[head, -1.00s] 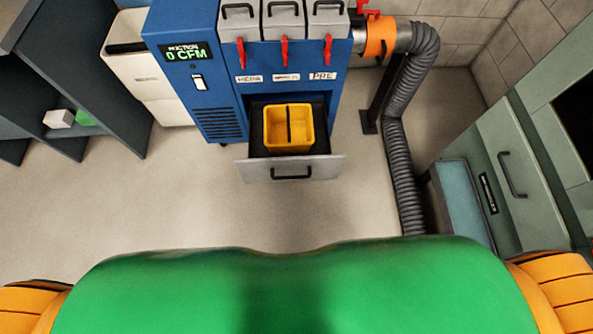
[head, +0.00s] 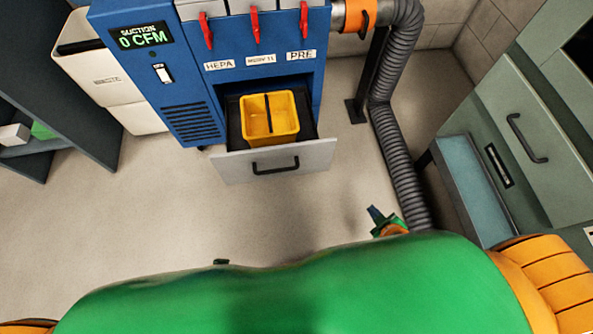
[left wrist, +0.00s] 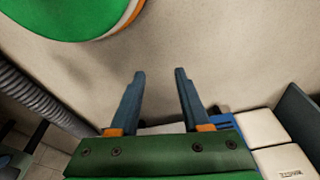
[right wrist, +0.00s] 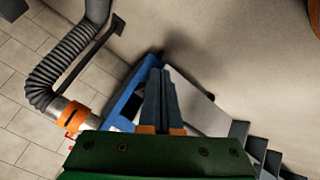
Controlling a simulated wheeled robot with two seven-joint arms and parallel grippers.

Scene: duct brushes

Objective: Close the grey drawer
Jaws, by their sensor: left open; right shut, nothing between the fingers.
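The grey drawer (head: 275,162) is pulled out from the bottom of the blue suction cabinet (head: 195,115), its black handle on the front. A yellow bin (head: 269,118) sits inside it. My right gripper (head: 374,214) is to the right of and nearer than the drawer front, apart from it. In the right wrist view its fingers (right wrist: 161,75) are together with nothing between them; a grey panel, probably the drawer front, shows beyond them. My left gripper (left wrist: 158,75) is open and empty in the left wrist view. In the head view only a small dark tip, possibly its own, shows.
A ribbed grey duct (head: 396,150) runs down to the floor right of the cabinet. A green-grey bench with drawers (head: 520,140) stands at the right. A white bin (head: 100,70) and dark shelves (head: 60,110) stand at the left. The floor before the drawer is clear.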

